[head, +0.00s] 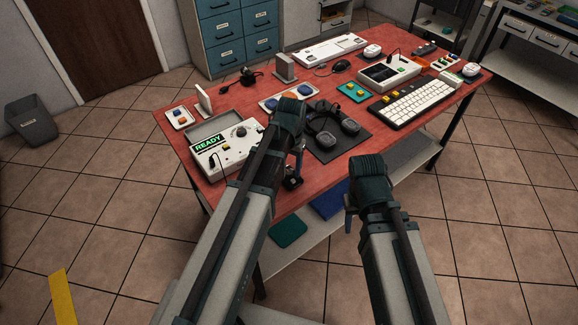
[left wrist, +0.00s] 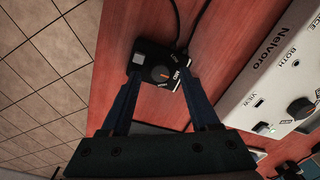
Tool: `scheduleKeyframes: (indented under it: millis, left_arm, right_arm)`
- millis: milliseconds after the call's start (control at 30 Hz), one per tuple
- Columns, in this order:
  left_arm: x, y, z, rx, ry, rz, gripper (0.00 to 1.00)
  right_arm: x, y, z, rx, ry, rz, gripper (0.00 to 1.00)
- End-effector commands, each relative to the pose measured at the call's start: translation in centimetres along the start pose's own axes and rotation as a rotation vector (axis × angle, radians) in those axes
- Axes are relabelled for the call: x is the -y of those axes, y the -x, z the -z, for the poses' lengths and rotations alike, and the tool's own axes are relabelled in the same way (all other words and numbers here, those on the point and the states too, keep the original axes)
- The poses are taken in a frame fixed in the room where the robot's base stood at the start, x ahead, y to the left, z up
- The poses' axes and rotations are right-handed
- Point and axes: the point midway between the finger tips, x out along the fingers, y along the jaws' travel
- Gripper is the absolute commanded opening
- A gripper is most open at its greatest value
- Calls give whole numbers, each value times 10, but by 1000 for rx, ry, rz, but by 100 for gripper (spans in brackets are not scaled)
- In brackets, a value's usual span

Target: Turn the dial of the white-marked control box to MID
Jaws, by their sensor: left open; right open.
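A small black control box (left wrist: 147,62) with a pale square patch lies on the red table in the left wrist view. It carries a round dial (left wrist: 162,77) with an orange pointer line. Small white lettering around the dial is too small to read surely. My left gripper (left wrist: 160,72) is open, its two fingers on either side of the dial; I cannot tell if they touch it. In the head view the left arm hides much of this spot; a dark box (head: 293,183) shows beside the arm near the front edge. My right gripper (head: 350,210) is open and empty, off the table's front.
A white box marked Nelvoro (left wrist: 285,70) with a switch and knobs stands close by; its READY display (head: 210,142) shows in the head view. Cables run from the black box. Headphones (head: 335,130) on a dark mat and a keyboard (head: 412,102) lie to the right.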

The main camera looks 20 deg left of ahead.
Motion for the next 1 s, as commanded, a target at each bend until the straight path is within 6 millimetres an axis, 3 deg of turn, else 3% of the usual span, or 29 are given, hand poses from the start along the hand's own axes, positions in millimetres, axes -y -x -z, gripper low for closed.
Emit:
scheduleKeyframes:
  millis: [700,1000]
  left_arm:
    - [0,110,0,0,0,0,62]
    - [0,128,0,0,0,0,62]
  right_arm:
    - [-10,109,-6,0,0,0,50]
    - [-12,128,-8,0,0,0,50]
